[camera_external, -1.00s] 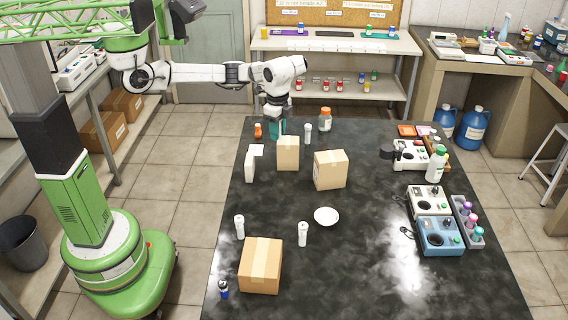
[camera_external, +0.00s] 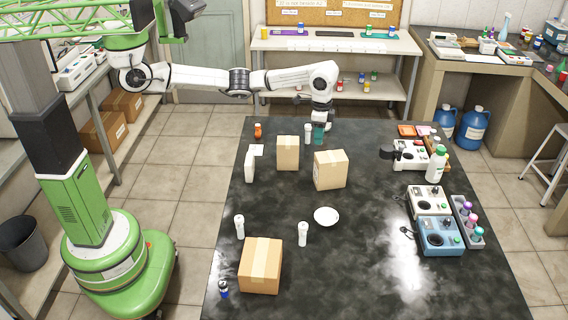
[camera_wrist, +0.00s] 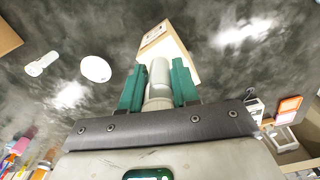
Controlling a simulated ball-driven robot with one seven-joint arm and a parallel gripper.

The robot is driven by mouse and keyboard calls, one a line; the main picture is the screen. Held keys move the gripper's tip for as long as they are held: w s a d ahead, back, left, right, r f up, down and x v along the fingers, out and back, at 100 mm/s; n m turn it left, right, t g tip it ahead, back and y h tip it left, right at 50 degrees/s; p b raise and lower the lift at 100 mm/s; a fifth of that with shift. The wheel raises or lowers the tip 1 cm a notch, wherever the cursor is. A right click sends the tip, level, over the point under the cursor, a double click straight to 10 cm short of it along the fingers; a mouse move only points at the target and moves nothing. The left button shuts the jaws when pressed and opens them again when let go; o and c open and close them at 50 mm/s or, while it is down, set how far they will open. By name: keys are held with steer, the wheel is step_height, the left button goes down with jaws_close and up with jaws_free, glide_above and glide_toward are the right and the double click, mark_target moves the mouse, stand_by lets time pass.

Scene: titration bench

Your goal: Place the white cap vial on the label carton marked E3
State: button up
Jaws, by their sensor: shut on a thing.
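My gripper (camera_external: 319,134) is over the far part of the black table. In the wrist view its teal fingers (camera_wrist: 159,88) are shut on a pale white vial (camera_wrist: 160,75), taken as the white cap vial. In the external view a white vial (camera_external: 308,134) shows just left of the fingers; I cannot tell whether it is the same one. Label cartons stand on the table: one (camera_external: 288,153) left of my gripper, one (camera_external: 330,170) in front of it, and one (camera_external: 260,265) near the front edge. No E3 mark is legible.
A white bowl (camera_external: 326,216) and white vials (camera_external: 303,234) (camera_external: 239,227) stand nearer the front. A small orange bottle (camera_external: 258,131) is at the far left. Instruments (camera_external: 440,236) and a bottle rack (camera_external: 467,222) line the right side. The table centre is mostly clear.

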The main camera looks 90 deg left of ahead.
steer(key=shift+w+f, duration=1)
steer(key=shift+f, duration=0.15)
steer(key=shift+f+p, duration=0.65)
steer(key=shift+f, duration=0.9)
steer(key=o, duration=1)
steer(key=shift+f, duration=0.1)
steer(key=shift+o, duration=0.2)
step_height(320, 180, up, 12)
steer(key=b, duration=0.2)
